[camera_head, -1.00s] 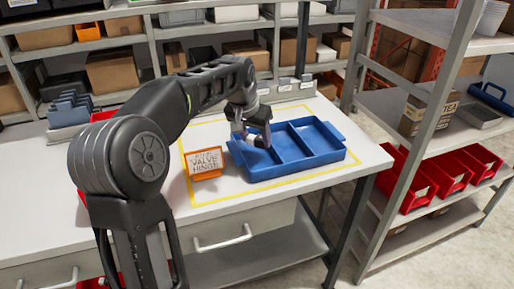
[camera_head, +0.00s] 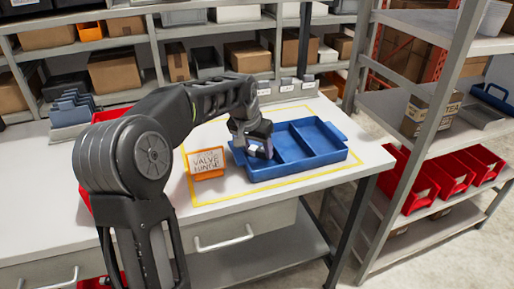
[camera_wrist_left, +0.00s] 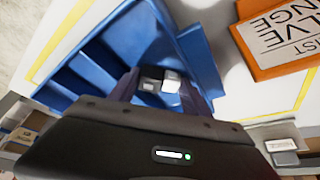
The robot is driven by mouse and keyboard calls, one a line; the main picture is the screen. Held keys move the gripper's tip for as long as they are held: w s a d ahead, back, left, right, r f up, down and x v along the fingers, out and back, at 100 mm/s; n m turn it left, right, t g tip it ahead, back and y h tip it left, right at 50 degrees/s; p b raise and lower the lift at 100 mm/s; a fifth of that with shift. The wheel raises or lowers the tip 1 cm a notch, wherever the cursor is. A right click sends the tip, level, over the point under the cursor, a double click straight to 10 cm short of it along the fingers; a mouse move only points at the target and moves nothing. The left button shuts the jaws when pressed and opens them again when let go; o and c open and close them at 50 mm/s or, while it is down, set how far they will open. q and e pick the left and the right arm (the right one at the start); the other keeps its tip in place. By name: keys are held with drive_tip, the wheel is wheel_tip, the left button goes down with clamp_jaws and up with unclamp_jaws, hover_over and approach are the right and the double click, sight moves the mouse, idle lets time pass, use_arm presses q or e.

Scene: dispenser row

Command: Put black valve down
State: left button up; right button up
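My left gripper (camera_head: 256,146) points down into the left compartment of the blue tray (camera_head: 342,155). A small part with white and grey faces, taken as the valve (camera_head: 254,149), sits between its fingers. In the left wrist view the part (camera_wrist_left: 171,80) fills the gap between the fingers (camera_wrist_left: 160,92), which appear shut on it. The tray's other compartments look empty. My right gripper is not in view.
An orange sign holder (camera_head: 207,175) reading "valve hinge" stands left of the tray. Yellow tape frames the tray on the white table (camera_head: 135,215). Shelving with boxes stands behind, and a rack with red bins (camera_head: 440,180) stands right.

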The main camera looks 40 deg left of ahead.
use_arm(q)
drive_tip(key=shift+o, duration=0.5)
drive_tip(key=shift+r, duration=0.25)
drive_tip(key=v, duration=1.1)
drive_tip(key=shift+r, duration=0.4)
drive_tip(key=shift+s+d+f, duration=0.1)
